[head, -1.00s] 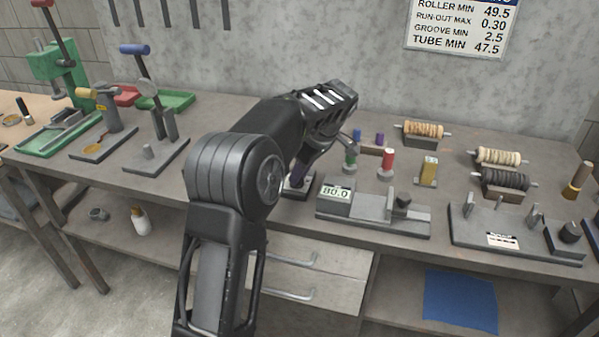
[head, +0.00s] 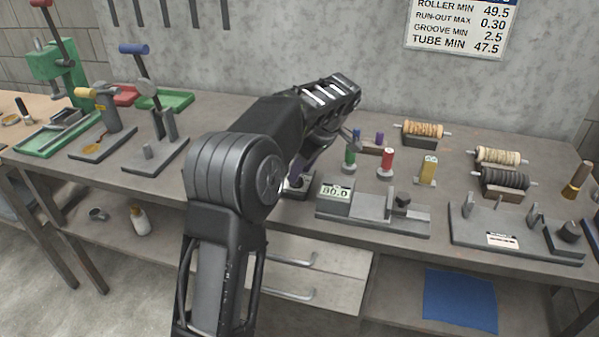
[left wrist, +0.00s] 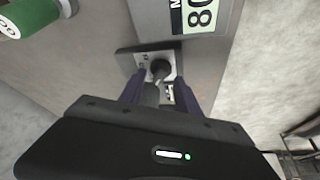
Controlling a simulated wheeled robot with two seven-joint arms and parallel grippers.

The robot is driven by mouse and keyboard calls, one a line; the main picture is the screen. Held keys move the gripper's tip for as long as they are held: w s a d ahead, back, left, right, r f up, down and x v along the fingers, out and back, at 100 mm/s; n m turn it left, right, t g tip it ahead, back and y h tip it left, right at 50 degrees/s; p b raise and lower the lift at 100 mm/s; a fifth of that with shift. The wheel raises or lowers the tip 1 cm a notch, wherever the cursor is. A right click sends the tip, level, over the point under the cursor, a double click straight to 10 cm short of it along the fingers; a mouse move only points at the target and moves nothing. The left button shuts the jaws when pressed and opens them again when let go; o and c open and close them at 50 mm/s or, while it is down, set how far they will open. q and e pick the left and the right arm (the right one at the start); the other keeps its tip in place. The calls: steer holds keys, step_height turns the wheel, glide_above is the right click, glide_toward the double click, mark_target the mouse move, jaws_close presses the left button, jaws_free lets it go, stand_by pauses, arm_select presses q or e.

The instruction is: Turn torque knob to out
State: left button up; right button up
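The torque knob (left wrist: 160,68) is a small dark round knob on a pale square plate with markings, set on a dark base (left wrist: 127,61). The markings are too small to read. In the head view the knob is mostly hidden behind my left arm, and only part of its base (head: 303,191) shows. My left gripper (left wrist: 159,80) points down at the knob, its two dark purple fingers apart on either side of it. I see gaps between the fingers and knob; a grey stem-like part lies between them. My right gripper is not in view.
A gauge with an 80.0 display (head: 335,193) stands just right of the knob. A green-topped cylinder (head: 349,158) and a red one (head: 387,161) stand behind it. Rollers on stands (head: 424,130) are farther right. The bench front edge and drawers (head: 318,262) are below.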

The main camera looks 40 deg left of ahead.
arm_select(q)
steer(key=p+v, duration=0.1)
steer(key=v, duration=0.5)
steer(key=shift+r, duration=0.25)
steer(key=shift+d+f, duration=0.1)
